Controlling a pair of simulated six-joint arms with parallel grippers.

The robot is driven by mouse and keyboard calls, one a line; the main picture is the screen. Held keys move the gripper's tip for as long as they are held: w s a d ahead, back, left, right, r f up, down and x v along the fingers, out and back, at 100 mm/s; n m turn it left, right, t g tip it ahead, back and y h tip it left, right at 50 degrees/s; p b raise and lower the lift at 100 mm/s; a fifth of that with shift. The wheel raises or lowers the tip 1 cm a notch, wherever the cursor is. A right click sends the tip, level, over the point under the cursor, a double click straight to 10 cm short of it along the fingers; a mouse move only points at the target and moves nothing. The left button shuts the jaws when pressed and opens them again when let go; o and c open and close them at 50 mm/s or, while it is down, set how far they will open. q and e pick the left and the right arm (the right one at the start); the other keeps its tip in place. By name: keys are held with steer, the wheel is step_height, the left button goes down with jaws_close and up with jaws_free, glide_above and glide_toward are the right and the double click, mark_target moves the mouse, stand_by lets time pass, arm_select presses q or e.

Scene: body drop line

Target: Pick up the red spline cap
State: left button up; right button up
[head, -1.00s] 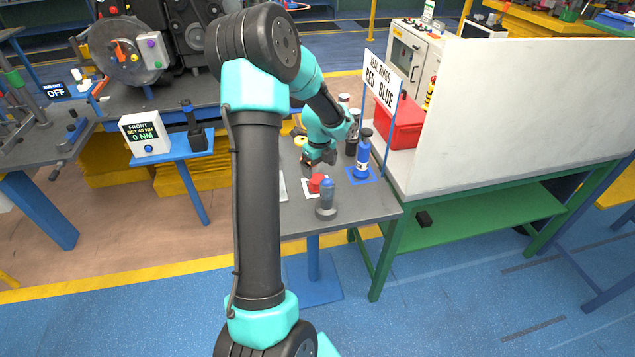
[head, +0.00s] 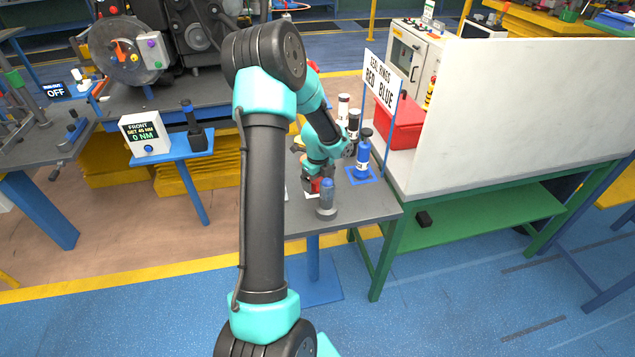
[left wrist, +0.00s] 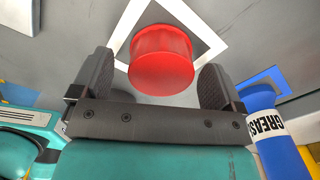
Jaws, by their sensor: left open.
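The red spline cap (left wrist: 160,60) is a red cylinder on a white-outlined square on the grey table, seen in the left wrist view. In the head view only part of the red cap (head: 327,184) shows beside my gripper. My left gripper (left wrist: 156,85) is open, with one dark finger on each side of the cap. In the head view my left gripper (head: 313,183) is low over the table at the cap and partly hides it. I cannot tell whether the fingers touch the cap. My right gripper is not in view.
A blue grease bottle (head: 363,158) stands on a blue square to the right, near the gripper. Behind are dark and white bottles (head: 343,108), a sign and a red bin (head: 405,128).

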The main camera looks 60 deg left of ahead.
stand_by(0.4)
arm_select(q)
steer(key=c, duration=1)
steer(key=shift+o, duration=0.2)
steer(key=shift+r, duration=0.15)
step_height(320, 180, up, 10)
steer(key=shift+f, duration=0.1)
